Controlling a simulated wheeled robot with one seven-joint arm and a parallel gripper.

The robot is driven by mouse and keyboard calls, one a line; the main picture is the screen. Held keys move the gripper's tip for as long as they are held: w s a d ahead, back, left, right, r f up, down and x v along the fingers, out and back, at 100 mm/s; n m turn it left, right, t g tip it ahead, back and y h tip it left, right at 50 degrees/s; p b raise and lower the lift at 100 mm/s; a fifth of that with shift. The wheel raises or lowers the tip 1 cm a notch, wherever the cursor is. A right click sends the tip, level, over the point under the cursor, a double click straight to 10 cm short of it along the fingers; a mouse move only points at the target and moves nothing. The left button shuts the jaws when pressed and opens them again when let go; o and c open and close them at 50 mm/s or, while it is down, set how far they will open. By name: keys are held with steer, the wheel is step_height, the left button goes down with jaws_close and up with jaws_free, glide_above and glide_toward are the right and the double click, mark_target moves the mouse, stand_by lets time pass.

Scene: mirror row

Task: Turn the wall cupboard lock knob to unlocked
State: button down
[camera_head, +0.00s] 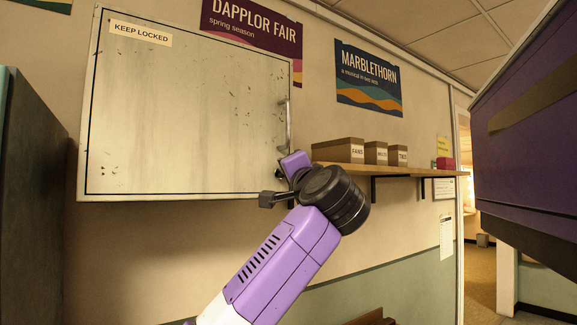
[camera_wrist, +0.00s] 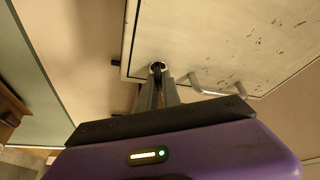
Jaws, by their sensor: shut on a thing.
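The wall cupboard (camera_head: 190,110) is a pale, scuffed metal box with its door closed and a "KEEP LOCKED" label (camera_head: 140,33) at its top left. It also shows in the wrist view (camera_wrist: 230,40). The lock knob (camera_wrist: 157,66) sits near the door's lower corner, below the handle (camera_head: 288,125). My gripper (camera_wrist: 158,72) has its fingertips at the knob and is shut on it. In the head view my wrist hides most of the knob, so I cannot tell which way it points.
A wooden shelf (camera_head: 390,171) with several cardboard boxes (camera_head: 340,150) juts from the wall just right of my wrist. A dark cabinet (camera_head: 35,200) stands at the left. A large purple-and-dark body (camera_head: 530,120) fills the upper right. A doorway (camera_head: 480,230) opens at the right.

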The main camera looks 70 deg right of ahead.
steer(key=shift+r+m+g+y+p, duration=0.1)
steer(key=shift+m+g+y+p, duration=0.15)
steer(key=shift+m+g+p, duration=0.65)
steer(key=shift+r+m+g+y+p, duration=0.1)
steer(key=shift+m+g+y+p, duration=0.15)
steer(key=shift+m+p, duration=1.25)
steer(key=shift+f+m+b, duration=0.15)
steer(key=shift+m+b, duration=0.35)
steer(key=shift+m, duration=0.2)
steer(key=c, duration=1.5)
jaws_free()
steer(key=shift+c, duration=0.2)
steer(key=b+v, duration=0.2)
steer(key=v, duration=0.5)
steer(key=shift+s+a, duration=0.25)
steer(key=shift+a, duration=0.05)
